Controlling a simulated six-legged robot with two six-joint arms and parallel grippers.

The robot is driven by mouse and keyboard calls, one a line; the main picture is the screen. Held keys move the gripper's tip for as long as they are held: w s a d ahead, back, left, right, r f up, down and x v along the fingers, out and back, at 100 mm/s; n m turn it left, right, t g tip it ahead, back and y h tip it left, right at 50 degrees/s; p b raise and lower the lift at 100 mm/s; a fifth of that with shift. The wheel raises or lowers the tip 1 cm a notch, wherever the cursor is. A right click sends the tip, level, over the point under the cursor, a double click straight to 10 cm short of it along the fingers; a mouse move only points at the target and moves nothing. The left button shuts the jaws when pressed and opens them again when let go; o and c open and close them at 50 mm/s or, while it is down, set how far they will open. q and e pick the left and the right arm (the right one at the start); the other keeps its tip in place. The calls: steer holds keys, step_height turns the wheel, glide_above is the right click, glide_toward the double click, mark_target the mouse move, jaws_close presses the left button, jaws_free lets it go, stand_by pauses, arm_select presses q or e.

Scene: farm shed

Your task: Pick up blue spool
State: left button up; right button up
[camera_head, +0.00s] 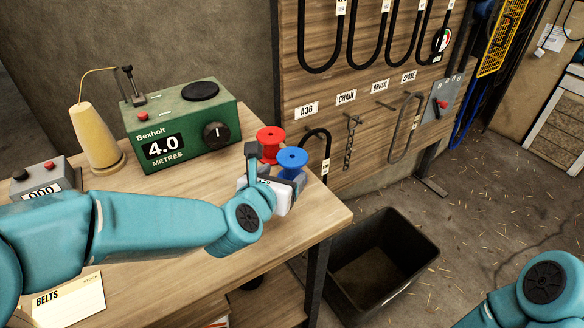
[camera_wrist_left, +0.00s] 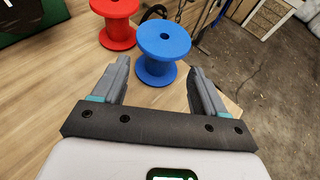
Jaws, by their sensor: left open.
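The blue spool (camera_head: 291,163) stands upright near the right corner of the wooden workbench. In the left wrist view the blue spool (camera_wrist_left: 162,52) is just ahead of my left gripper (camera_wrist_left: 158,78), between the lines of its two open fingers. The fingers do not hold it. In the head view my left gripper (camera_head: 274,176) is partly hidden by its own wrist. The red spool (camera_head: 270,143) stands behind and left of the blue one; it also shows in the left wrist view (camera_wrist_left: 115,22). My right arm shows at the lower right, without its gripper.
A green metre box (camera_head: 185,125) and a cone of thread (camera_head: 95,138) stand at the back of the workbench (camera_head: 160,259). A black bin (camera_head: 373,262) stands on the floor to the right. A tool board (camera_head: 330,90) rises behind the bench corner.

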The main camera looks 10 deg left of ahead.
mark_target(289, 170)
arm_select(q)
steer(key=x, duration=0.6)
steer(key=shift+w+f, duration=0.15)
steer(key=shift+w, duration=0.2)
steer(key=shift+s, duration=0.1)
steer(key=c, duration=1)
